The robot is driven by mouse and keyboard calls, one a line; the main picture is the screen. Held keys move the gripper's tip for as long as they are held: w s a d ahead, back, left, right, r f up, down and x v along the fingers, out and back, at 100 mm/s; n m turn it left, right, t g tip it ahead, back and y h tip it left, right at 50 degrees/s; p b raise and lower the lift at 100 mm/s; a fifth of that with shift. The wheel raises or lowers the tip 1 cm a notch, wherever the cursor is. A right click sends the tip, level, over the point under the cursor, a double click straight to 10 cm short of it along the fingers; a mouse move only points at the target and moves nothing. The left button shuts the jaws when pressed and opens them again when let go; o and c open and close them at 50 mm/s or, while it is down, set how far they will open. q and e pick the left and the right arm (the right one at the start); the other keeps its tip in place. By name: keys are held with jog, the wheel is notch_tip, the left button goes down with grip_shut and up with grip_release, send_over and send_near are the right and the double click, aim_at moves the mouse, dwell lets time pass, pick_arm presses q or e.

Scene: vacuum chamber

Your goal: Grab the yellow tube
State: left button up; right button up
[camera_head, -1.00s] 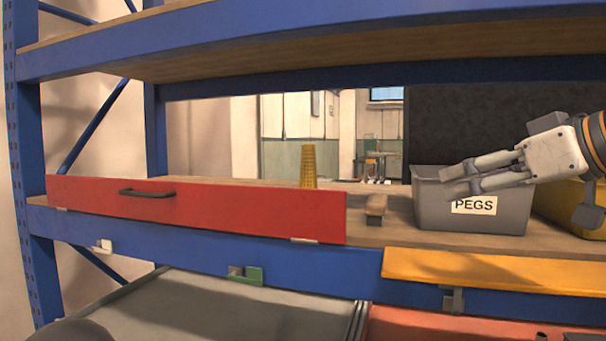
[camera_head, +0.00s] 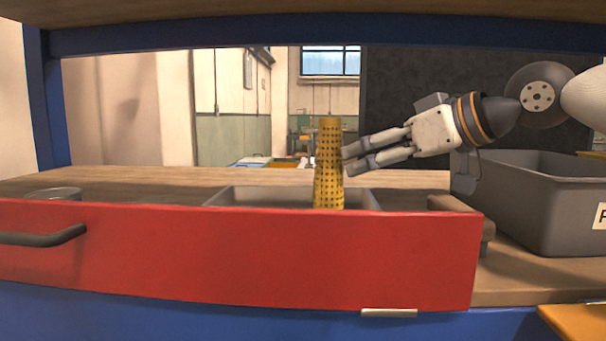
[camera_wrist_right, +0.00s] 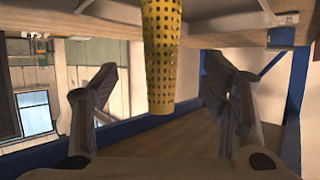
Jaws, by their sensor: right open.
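The yellow tube (camera_head: 329,165) is perforated and stands upright behind the red panel, at a grey tray (camera_head: 262,196) on the shelf. Its lower end is hidden by the panel. My right gripper (camera_head: 352,160) comes in from the right, with its fingertips close beside the tube's right side. In the right wrist view the tube (camera_wrist_right: 161,55) hangs from the top of the picture between the two spread fingers of the right gripper (camera_wrist_right: 165,95), which is open. I cannot tell whether a finger touches the tube. My left gripper is not in view.
The red panel (camera_head: 240,258) with a dark handle (camera_head: 42,238) runs along the shelf front. A grey bin (camera_head: 560,215) stands at the right, beside a small wooden block (camera_head: 455,205). A round clear dish (camera_head: 54,193) lies at the left. An upper shelf (camera_head: 300,10) is overhead.

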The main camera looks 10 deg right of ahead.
aim_at(339, 171)
jog(key=x, duration=1)
jog(key=shift+s+f, duration=0.1)
jog(key=shift+f, duration=0.25)
jog(key=shift+w+a, duration=0.3)
jog(key=shift+w, duration=0.1)
jog(key=shift+s+r, duration=0.1)
jog(key=shift+c, duration=1)
jog(key=c, duration=1)
